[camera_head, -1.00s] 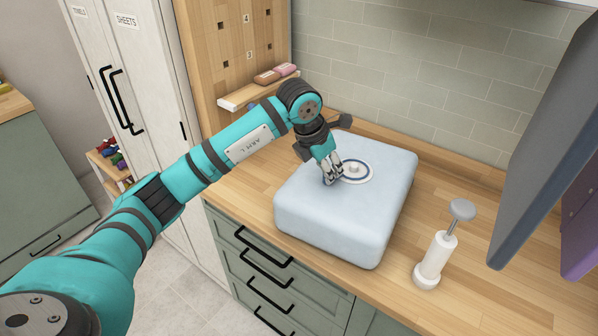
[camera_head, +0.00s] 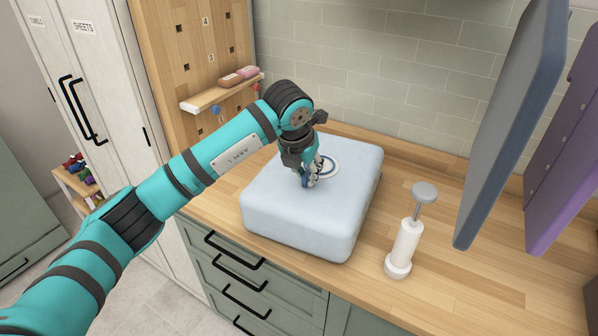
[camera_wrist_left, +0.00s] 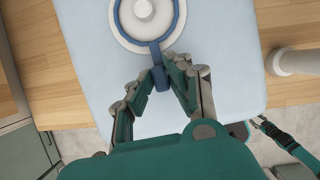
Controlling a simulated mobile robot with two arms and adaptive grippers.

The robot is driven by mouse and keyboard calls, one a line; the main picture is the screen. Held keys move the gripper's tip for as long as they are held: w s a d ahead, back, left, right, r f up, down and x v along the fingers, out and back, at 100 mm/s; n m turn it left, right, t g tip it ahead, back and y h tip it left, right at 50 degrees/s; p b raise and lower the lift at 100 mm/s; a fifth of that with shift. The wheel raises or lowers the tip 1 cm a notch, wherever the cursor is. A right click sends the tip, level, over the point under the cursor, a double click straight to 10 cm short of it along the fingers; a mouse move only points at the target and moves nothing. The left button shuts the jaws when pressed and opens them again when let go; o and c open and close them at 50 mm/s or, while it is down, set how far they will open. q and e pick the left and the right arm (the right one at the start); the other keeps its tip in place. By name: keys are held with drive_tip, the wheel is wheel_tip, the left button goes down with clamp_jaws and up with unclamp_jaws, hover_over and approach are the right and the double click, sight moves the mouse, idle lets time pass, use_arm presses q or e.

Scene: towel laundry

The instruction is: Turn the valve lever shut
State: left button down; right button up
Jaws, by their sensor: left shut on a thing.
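The valve (camera_wrist_left: 146,18) is a white round cap with a dark blue ring, set in the top of a pale blue, block-shaped bag (camera_head: 268,208). Its blue lever (camera_wrist_left: 160,78) sticks out from the ring toward my left gripper in the left wrist view. My left gripper (camera_head: 308,182) is over the bag beside the valve, shut on the lever, with one finger on each side of it. The fingers hide part of the lever in the head view. My right gripper is in neither view.
A white hand pump (camera_head: 406,245) with a grey handle stands on the wooden counter right of the bag. Grey and purple panels (camera_head: 512,125) hang at the right. A small shelf (camera_head: 222,92) with rolled items is behind my left arm. Counter between bag and pump is clear.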

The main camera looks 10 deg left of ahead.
use_arm(q)
drive_tip(key=shift+r, duration=0.15)
drive_tip(key=c, duration=1.3)
unclamp_jaws()
drive_tip(key=shift+w, duration=0.1)
drive_tip(key=v, duration=1.1)
drive_tip(key=shift+s+r, duration=0.3)
drive_tip(key=shift+r, duration=0.05)
